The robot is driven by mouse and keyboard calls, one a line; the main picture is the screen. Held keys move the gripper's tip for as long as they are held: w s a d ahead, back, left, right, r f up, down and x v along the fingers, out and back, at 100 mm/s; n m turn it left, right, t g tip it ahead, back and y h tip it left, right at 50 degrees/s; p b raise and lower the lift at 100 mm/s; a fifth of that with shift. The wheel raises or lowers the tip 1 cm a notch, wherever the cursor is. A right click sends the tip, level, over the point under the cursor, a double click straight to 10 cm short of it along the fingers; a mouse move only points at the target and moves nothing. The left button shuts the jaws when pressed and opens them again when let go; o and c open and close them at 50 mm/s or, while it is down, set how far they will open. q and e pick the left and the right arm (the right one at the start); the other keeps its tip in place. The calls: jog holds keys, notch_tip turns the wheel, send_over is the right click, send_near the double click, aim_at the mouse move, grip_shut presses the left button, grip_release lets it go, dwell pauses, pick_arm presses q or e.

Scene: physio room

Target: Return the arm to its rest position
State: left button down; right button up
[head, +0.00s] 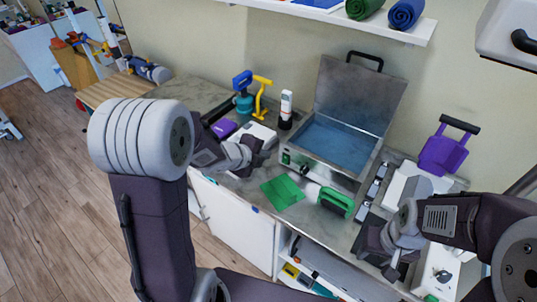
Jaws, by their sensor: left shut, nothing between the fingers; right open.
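My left arm comes in from the left with a large pale ribbed joint. Its gripper (262,146) is shut and empty, above the counter to the left of the steel bath, near a white box. My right arm comes in from the right. Its gripper (378,250) is open with nothing seen between its fingers, low over the counter's front right part. Its fingers are dark and partly hidden by the wrist.
The counter (185,90) bears an open steel bath (300,130) with blue inside, a flat green sheet (282,192), a green-handled item (336,202), a purple item (441,153) and a white bottle (286,108). A wall shelf (330,14) hangs above. Floor (50,190) is clear at left.

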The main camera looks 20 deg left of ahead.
pick_arm(q)
jog(key=s+f+n+g+y, duration=0.1)
jog(key=s+f+n+g, duration=0.2)
jog(key=s+n, duration=0.7)
jog(key=s+a+f+n+g+y, duration=0.1)
jog(key=s+n+g, duration=0.4)
jog(key=s+n, duration=0.5)
notch_tip(320, 180, down, 2)
jog(key=shift+s+f+n+y, duration=0.2)
jog(key=shift+n+y, duration=0.4)
jog(key=shift+n, duration=0.6)
